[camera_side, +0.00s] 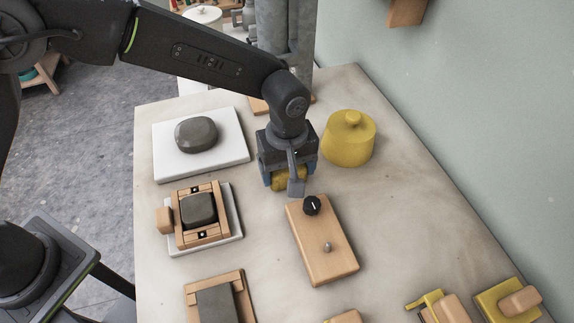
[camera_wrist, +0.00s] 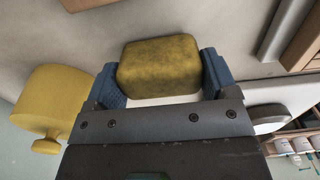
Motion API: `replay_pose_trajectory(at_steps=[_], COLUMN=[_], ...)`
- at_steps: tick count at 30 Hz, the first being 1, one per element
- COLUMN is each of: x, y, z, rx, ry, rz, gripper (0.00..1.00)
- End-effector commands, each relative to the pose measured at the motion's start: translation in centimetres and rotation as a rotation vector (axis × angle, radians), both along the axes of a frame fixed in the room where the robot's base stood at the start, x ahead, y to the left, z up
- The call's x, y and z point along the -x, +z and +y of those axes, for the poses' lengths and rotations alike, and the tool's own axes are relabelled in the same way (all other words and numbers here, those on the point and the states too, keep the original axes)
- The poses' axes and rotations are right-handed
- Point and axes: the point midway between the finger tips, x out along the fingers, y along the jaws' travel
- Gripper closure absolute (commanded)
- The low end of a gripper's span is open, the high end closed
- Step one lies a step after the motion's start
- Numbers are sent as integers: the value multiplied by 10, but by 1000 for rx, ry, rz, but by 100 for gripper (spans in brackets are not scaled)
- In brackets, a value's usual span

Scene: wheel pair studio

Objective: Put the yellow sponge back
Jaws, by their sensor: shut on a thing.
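The yellow sponge (camera_side: 290,178) is between the blue fingers of my gripper (camera_side: 284,184) in the side view, mostly hidden behind the gripper body. In the wrist view the sponge (camera_wrist: 160,66) is a rounded yellow block, with a blue finger of my gripper (camera_wrist: 163,85) against each side. My gripper is shut on it. It is over the table between the white slab and the yellow lidded pot; whether the sponge touches the table I cannot tell.
A yellow lidded pot (camera_side: 349,140) stands close to the right of my gripper. A wooden box with a black knob (camera_side: 312,205) lies just in front. A dark stone (camera_side: 197,134) rests on a white slab (camera_side: 233,171) at left. A wooden frame (camera_side: 181,237) holds another dark block.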

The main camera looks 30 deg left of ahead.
Motion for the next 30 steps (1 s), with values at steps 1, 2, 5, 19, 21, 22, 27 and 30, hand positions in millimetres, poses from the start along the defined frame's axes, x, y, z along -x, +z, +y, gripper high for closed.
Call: replay_pose_trajectory(at_steps=[1,2,5,19,21,22,27,30], x=[0,0,0,0,0,0,-1,0], y=[-2,-2,-2,12,23,29,66,86], z=[0,0,0,0,0,0,0,0], rx=[-1,-1,-1,1,1,3,3,1], ry=[0,0,0,0,0,0,0,0], rz=[1,1,1,-3,-3,-4,-4,-3], gripper=[48,18,9,0,0,0,0,0])
